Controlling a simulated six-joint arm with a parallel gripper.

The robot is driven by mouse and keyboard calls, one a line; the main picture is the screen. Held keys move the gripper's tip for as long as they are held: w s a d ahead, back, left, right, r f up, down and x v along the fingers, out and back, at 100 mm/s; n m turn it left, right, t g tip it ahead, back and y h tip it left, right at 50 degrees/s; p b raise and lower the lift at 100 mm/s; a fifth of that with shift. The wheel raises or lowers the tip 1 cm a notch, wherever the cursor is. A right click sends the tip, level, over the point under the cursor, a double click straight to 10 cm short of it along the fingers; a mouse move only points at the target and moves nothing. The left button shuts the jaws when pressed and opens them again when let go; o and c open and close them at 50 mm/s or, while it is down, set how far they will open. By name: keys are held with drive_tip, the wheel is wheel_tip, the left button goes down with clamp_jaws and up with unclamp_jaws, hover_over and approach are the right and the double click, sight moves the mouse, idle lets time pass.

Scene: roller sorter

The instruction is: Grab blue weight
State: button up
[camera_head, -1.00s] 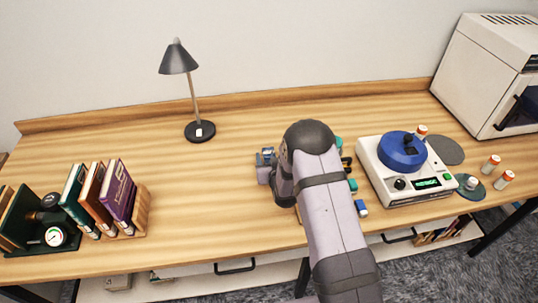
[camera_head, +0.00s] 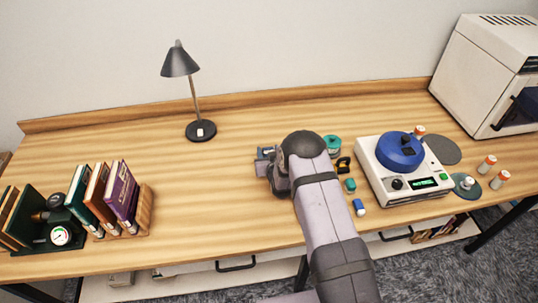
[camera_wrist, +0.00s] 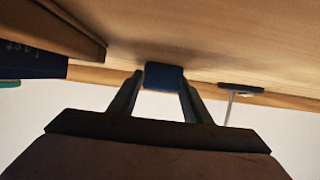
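A dark blue block, which I take as the blue weight (camera_wrist: 165,75), sits between the fingertips of my gripper in the wrist view. The two fingers slant in and meet its left and right sides, with no gap that I can see. In the head view my gripper (camera_head: 264,164) is low over the middle of the desk, and a bit of blue shows at its tips. My arm and the gripper body hide most of the weight there. I cannot tell whether it touches the desk.
A teal ring (camera_head: 332,144), a black piece (camera_head: 343,164), a teal piece (camera_head: 349,185) and a small blue-and-white block (camera_head: 359,207) lie right of my gripper. A white device with a blue top (camera_head: 400,152) stands beyond them. A lamp (camera_head: 200,130) stands behind left. The desk's left-middle is clear.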

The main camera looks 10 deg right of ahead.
clamp_jaws()
drive_tip(key=shift+w+r, duration=0.1)
drive_tip(key=shift+r, duration=0.15)
